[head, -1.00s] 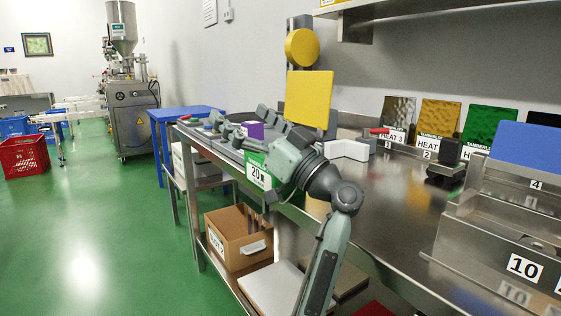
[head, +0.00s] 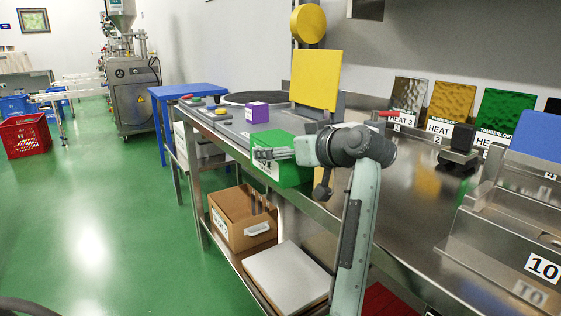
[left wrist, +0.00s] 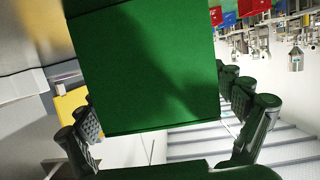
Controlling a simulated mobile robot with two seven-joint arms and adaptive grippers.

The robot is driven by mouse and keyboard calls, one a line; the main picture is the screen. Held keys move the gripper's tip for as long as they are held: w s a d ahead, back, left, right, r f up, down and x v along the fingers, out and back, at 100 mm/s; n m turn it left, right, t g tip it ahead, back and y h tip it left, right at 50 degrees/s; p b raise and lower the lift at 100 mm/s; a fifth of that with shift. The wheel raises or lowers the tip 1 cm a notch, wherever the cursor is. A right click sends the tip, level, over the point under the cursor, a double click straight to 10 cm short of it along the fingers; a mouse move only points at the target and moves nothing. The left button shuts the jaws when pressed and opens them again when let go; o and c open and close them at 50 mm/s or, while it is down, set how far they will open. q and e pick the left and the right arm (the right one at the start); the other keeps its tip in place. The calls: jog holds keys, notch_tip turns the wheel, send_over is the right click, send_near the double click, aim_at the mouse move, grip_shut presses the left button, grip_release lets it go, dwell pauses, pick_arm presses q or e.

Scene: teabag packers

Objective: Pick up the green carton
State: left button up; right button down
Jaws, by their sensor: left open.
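The green carton (head: 292,176), with a white label on its front, is at the front edge of the metal table. My left gripper (head: 272,154) is at the carton, with a finger showing across its front and the wrist at its right. The far finger is hidden in the head view. In the left wrist view the carton (left wrist: 145,65) fills the middle, and the open fingers of my left gripper (left wrist: 163,105) stand on either side of it. I cannot tell whether they touch it. My right gripper is not in view.
A purple box (head: 257,113) and a yellow panel (head: 316,80) stand behind the carton. A cardboard box (head: 240,222) and a white board (head: 286,277) are on the lower shelf. A metal rack (head: 510,230) is at the right. The green floor at the left is mostly clear.

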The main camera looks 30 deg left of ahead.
pick_arm(q)
jog(key=shift+w+a+f, duration=0.1)
jog(key=shift+w+a, duration=0.1)
jog(key=shift+a, duration=0.3)
jog(key=c, duration=1.1)
jog(key=shift+c, duration=0.2)
